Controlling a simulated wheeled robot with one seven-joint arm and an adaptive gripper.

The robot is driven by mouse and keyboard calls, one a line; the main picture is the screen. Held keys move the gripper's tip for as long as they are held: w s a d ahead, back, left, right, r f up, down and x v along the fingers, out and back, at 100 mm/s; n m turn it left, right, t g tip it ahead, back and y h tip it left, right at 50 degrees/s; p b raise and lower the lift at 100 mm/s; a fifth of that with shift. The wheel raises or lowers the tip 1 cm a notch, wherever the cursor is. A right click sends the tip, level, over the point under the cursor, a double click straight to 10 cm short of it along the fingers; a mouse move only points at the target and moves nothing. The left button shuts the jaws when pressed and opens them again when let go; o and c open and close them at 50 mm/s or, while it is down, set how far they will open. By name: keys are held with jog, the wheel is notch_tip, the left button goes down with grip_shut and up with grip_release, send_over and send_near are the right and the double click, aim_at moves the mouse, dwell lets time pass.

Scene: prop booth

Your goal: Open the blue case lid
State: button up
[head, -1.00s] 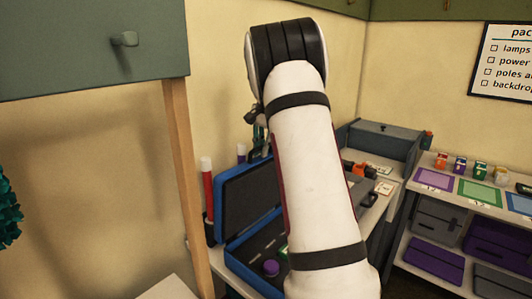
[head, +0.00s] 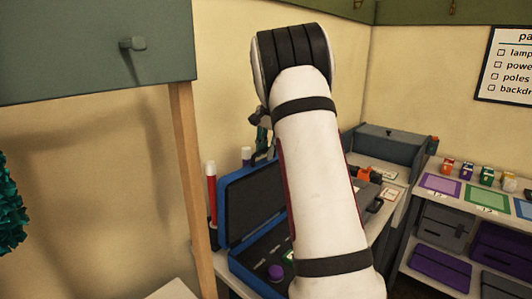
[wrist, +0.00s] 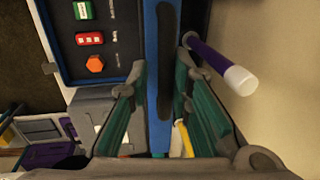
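The blue case (head: 238,262) sits on the counter, partly behind my arm. Its lid (head: 222,212) stands raised at the back, dark inside with a blue rim. In the wrist view the lid (wrist: 152,30) runs edge-on down the middle. My gripper (wrist: 162,62) has its two teal-padded fingers apart, one on each side of the lid's edge; firm contact is not clear. In the head view my gripper (head: 262,146) is at the lid's upper edge, mostly hidden by my arm. A purple round item (head: 275,272) lies in the case.
A red tube (head: 211,185) and a purple, white-capped tube (wrist: 220,66) stand behind the lid. A wooden post (head: 190,180) and grey cabinet (head: 90,50) are to the left. A grey box (head: 390,146) and shelves with small items (head: 470,173) are right.

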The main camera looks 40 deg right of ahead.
notch_tip(320, 180, up, 11)
jog(key=s, duration=0.2)
jog(key=shift+d, duration=0.1)
